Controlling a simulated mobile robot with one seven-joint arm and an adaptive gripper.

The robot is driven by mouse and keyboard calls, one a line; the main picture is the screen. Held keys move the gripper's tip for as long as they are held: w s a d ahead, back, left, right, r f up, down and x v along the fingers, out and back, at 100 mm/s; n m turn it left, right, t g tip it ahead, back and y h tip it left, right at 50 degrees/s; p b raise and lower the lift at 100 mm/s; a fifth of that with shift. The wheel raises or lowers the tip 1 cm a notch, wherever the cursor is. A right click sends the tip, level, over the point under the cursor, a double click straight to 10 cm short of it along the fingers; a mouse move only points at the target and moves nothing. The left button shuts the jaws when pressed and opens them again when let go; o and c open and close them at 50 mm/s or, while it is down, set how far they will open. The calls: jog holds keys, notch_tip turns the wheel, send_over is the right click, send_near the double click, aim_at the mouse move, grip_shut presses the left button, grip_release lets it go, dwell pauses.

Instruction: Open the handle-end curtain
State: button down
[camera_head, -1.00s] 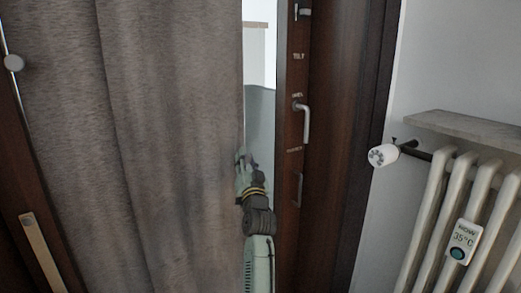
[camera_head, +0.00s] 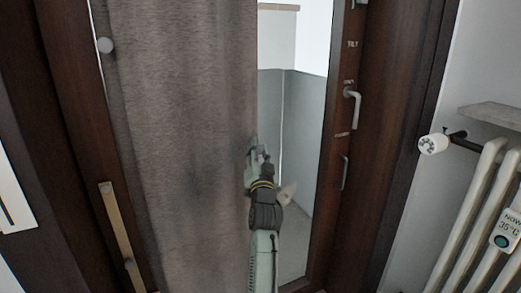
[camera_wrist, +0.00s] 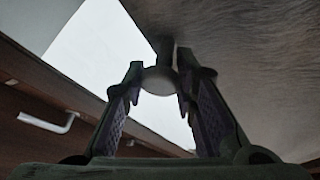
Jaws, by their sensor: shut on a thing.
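The grey-brown curtain (camera_head: 185,130) covers the left part of the door's glass. Its right edge stands well away from the handle-side frame, leaving a wide strip of bare glass (camera_head: 295,130). My gripper (camera_head: 253,148) is at that edge, about mid-height in the head view. In the wrist view, my gripper (camera_wrist: 160,82) is shut on a round pale knob (camera_wrist: 159,80) at the edge of the curtain (camera_wrist: 245,65). The fingers stand on both sides of the knob.
The dark door frame (camera_head: 395,120) on the right bears a lever handle (camera_head: 354,108), also visible in the wrist view (camera_wrist: 48,122). A radiator (camera_head: 470,215) with a white valve (camera_head: 433,144) and a shelf (camera_head: 495,115) stand further right. A wooden bar handle (camera_head: 118,225) is at lower left.

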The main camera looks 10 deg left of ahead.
jog(key=c, duration=1.3)
grip_release()
jog(key=v, duration=1.2)
